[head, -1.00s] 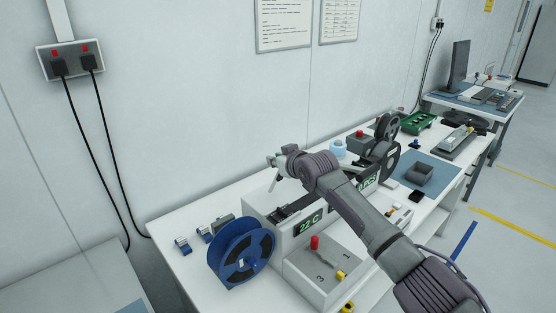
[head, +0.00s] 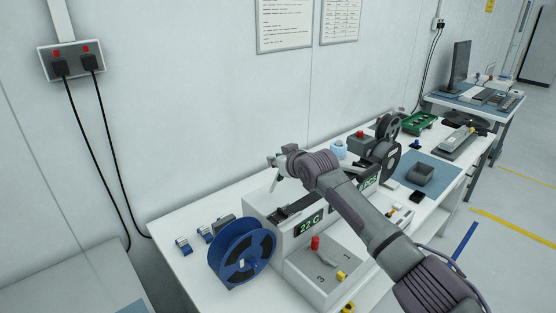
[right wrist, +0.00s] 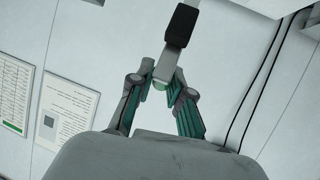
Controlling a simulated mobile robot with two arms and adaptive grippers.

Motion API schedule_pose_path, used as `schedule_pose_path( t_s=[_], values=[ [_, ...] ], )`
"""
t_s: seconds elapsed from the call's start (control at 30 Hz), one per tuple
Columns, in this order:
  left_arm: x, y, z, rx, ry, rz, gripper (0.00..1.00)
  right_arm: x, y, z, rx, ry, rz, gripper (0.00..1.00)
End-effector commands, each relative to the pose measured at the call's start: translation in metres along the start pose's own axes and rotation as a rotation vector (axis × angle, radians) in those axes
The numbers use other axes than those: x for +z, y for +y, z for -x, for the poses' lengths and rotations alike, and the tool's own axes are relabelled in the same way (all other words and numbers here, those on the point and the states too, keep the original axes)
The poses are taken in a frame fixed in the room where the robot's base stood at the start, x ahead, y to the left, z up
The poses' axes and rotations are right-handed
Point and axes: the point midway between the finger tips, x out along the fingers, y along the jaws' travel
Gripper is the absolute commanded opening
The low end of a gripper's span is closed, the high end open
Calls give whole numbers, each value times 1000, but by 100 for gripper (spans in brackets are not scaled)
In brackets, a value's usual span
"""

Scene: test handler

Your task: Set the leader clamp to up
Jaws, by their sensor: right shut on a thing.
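The test handler (head: 286,238) stands on the white bench, with a green "22 C" readout (head: 309,224) on its front. My right gripper (head: 273,162) is above its back left part, mostly hidden by my own wrist in the head view. In the right wrist view my right gripper (right wrist: 164,83) has its green-padded fingers closed on the lower end of a light grey bar with a black grip (right wrist: 181,26). The bar looks like the clamp lever; its base is hidden, so I cannot tell its setting. My left gripper is not in view.
A blue reel (head: 242,254) stands at the handler's front left, near small blue-and-grey parts (head: 183,245).

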Motion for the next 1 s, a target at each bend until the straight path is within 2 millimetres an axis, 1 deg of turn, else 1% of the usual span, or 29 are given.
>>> schedule_pose_path(
  t_s=[0.03, 0.97, 1.0],
  values=[
    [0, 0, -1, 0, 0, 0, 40, 11, -4, -3, -5, -21, -5, 0],
    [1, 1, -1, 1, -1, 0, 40, 11, -4, -3, -5, -21, -5, 0],
    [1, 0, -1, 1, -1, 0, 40, 11, -4, -3, -5, -21, -5, 20]
  ],
)
